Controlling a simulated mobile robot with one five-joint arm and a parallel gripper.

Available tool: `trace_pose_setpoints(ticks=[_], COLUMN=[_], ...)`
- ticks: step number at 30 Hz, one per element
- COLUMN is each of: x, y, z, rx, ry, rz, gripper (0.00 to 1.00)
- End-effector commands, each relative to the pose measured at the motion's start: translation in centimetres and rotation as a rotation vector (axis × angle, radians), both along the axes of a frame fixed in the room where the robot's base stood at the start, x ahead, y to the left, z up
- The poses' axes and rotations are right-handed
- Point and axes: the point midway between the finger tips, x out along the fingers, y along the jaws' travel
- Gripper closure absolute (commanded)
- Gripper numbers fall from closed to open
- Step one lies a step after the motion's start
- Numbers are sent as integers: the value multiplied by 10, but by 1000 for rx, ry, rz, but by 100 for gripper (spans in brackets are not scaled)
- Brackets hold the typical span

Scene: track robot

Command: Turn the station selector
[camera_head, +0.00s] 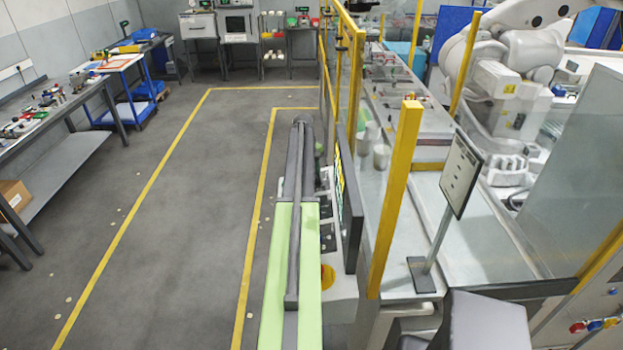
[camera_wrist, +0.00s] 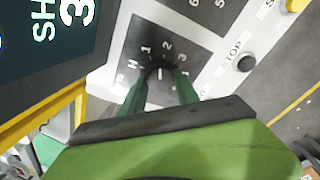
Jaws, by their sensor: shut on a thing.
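The station selector (camera_wrist: 160,71) is a small dark knob on a dark square plate in the wrist view. Light marks, including H, 1, 2 and 3, curve around its upper side. A short pale line shows on the knob, pointing roughly up in the picture; I cannot tell which mark it meets. My gripper (camera_wrist: 160,82) comes from below with its two green fingers shut on the knob, one on each side. The fingertips cover part of the knob and the lower plate. In the head view the selector and fingertips cannot be made out.
A dark screen (camera_wrist: 40,45) with large white text is left of the plate. Another numbered dial plate (camera_wrist: 213,14) lies above it. A black button (camera_wrist: 243,63) and a yellow button (camera_wrist: 293,5) are to the right. A yellow post (camera_head: 395,200) and sloping sign (camera_head: 461,173) stand in the head view.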

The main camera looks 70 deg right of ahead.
Motion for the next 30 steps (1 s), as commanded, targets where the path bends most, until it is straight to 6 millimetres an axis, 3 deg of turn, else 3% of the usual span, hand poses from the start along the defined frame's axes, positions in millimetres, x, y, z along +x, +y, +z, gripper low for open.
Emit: trace_pose_setpoints(ticks=[30], x=[-5], y=[-1], z=[0], rx=[227], ry=[93], rz=[883], gripper=[100])
